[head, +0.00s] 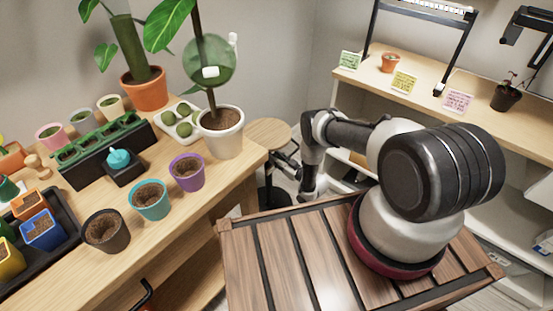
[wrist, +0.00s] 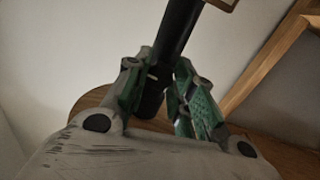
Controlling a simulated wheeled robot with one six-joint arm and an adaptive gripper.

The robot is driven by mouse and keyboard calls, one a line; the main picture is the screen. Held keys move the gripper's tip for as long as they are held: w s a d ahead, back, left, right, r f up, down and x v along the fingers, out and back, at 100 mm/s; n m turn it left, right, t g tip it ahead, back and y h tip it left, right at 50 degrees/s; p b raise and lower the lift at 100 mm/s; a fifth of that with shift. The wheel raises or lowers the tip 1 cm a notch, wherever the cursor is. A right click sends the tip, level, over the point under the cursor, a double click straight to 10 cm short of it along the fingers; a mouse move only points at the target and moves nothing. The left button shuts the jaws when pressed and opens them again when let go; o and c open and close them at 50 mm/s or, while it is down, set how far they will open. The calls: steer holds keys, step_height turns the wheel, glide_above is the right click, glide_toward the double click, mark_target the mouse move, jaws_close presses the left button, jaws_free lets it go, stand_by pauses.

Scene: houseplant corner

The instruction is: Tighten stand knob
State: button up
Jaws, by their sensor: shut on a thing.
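The stand (head: 268,132) has a round wooden top and a dark column, beyond the slatted deck in the head view. Its black column (wrist: 181,30) runs down from the top of the wrist view, in front of a round wooden surface (wrist: 90,102). My gripper (wrist: 160,88) has its green fingers closed on a small dark piece at the column, which looks like the stand knob (wrist: 151,98). The fingers hide much of the knob, so its shape and how far it is turned cannot be told. In the head view my arm reaches down beside the stand.
A wooden bench (head: 190,215) on the left holds several pots, a seed tray and a white pot (head: 221,132) with a tall plant near its right corner, close to the stand. A shelf (head: 425,105) with small plants and cards stands on the right.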

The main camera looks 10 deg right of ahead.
steer(key=m, duration=1.3)
steer(key=m+g+y, duration=0.1)
steer(key=m, duration=1.3)
steer(key=shift+d+m, duration=0.2)
steer(key=shift+m, duration=0.1)
stand_by(0.3)
steer(key=o, duration=1)
steer(key=shift+o, duration=0.2)
steer(key=v, duration=1.2)
steer(key=shift+w+d, duration=0.1)
